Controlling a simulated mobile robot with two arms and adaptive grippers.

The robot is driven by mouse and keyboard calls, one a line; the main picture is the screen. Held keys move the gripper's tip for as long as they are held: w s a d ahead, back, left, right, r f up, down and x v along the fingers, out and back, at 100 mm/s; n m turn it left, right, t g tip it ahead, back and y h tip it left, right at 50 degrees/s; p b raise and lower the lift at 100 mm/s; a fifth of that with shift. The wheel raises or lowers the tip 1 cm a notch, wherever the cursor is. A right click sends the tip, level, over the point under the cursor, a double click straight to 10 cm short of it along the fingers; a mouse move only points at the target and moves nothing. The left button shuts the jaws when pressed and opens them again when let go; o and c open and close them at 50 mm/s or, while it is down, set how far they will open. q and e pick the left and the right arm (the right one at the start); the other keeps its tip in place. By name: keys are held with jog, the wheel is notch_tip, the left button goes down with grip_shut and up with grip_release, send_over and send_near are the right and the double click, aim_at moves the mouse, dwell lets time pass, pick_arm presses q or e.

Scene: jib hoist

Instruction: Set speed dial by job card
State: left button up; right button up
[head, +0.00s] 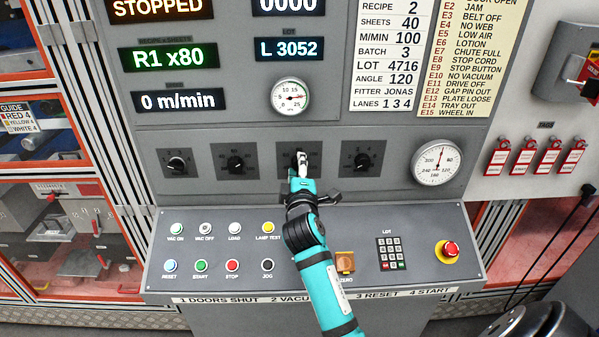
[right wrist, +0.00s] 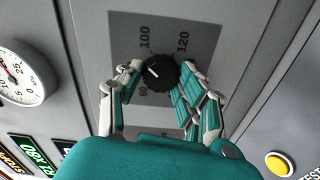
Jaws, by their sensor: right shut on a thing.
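The speed dial (right wrist: 157,76) is a black round knob on a dark square plate with the marks 60, 100 and 120 in the right wrist view. Its white pointer line is slanted, towards the left side between the 60 and 100 marks. My right gripper (head: 302,162) reaches the third dial from the left in the row and covers most of it in the head view. Its fingers are shut on the knob from both sides. The job card (head: 392,55) at the top reads M/MIN 100. The left gripper is not in view.
Other dials (head: 177,163) sit in the same row. Below, a sloped panel (head: 330,225) carries several buttons, a keypad (head: 390,253) and a red stop button (head: 449,249). The speed display (head: 178,101) reads 0 m/min. A gauge (head: 439,163) is at the right.

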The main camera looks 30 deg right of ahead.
jog(key=m+b, duration=0.1)
jog(key=m, duration=0.2)
jog(key=shift+f, duration=0.15)
jog(key=shift+m, duration=0.5)
jog(key=o, duration=1)
jog(key=shift+o, duration=0.7)
